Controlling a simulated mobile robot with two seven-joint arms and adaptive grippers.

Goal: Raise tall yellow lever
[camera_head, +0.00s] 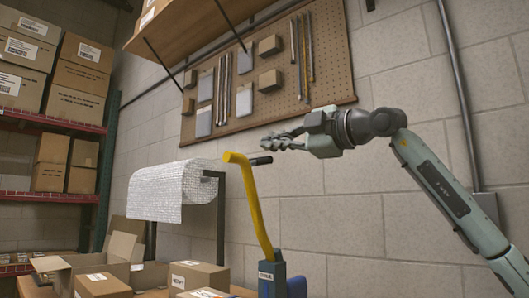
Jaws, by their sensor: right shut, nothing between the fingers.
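The tall yellow lever (256,208) stands upright, bent, on a blue base (271,280) at the lower middle. My left gripper is not in view.
A roll of white wrap (165,190) on a dark stand is left of the lever. Cardboard boxes (199,274) sit on the table below. A pegboard (330,60) hangs on the block wall behind, and shelves of boxes (84,75) are at left. Open space lies right of the lever.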

